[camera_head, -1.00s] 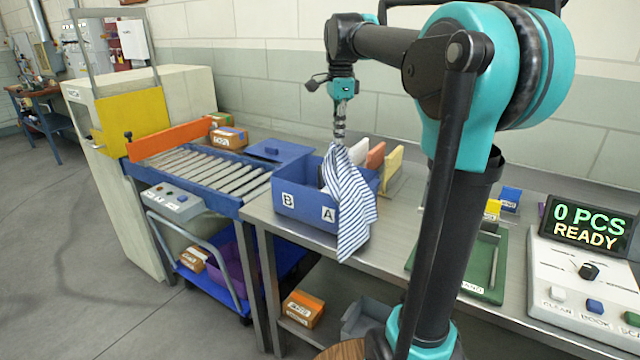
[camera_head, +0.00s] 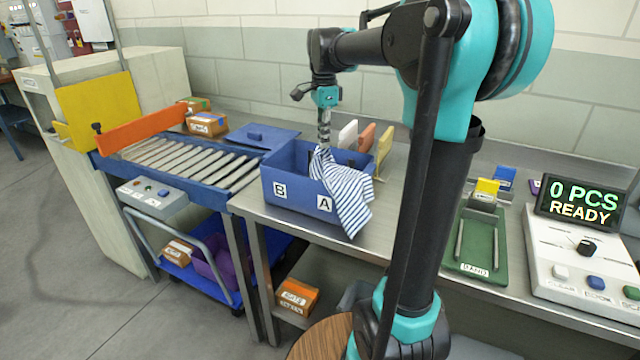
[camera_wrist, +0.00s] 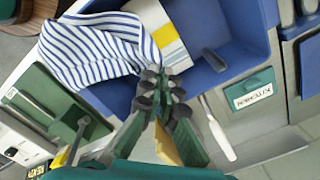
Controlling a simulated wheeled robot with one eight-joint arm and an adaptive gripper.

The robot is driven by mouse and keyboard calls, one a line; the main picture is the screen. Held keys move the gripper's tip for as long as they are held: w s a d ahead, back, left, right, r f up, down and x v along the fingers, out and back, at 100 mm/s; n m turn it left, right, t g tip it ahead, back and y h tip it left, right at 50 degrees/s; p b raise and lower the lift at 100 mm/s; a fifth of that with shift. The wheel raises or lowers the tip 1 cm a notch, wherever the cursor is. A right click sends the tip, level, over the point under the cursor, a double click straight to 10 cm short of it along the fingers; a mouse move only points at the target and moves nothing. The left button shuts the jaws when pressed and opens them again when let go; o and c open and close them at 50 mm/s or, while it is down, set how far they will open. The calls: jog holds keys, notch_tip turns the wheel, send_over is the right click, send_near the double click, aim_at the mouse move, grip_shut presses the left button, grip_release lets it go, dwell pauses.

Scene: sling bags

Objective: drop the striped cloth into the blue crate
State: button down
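The blue crate (camera_head: 298,192), with labels B and A on its front, stands on the steel table. My gripper (camera_head: 323,146) points down over the crate and is shut on the upper end of the striped cloth (camera_head: 346,190). The blue-and-white cloth drapes over the crate's front right side, and its lower end hangs outside past label A. In the wrist view, the cloth (camera_wrist: 95,50) gathers toward my fingertips (camera_wrist: 162,78) above the crate (camera_wrist: 225,78). The cloth hides part of the crate's rim; the exact grip is small and partly hidden.
Upright white, orange and yellow panels (camera_head: 384,150) stand just behind and right of the crate. A roller conveyor (camera_head: 190,160) and blue lid (camera_head: 262,136) are left. A green tray (camera_head: 476,240) and control panel (camera_head: 580,260) are right. A yellow-and-white item (camera_wrist: 170,38) lies inside the crate.

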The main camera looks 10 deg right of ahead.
jog(key=shift+f, duration=0.25)
jog(key=shift+c, duration=2)
grip_release()
jog(key=shift+r, duration=0.1)
jog(key=shift+r, duration=2.7)
jog(key=shift+r, duration=0.1)
notch_tip(320, 180, up, 12)
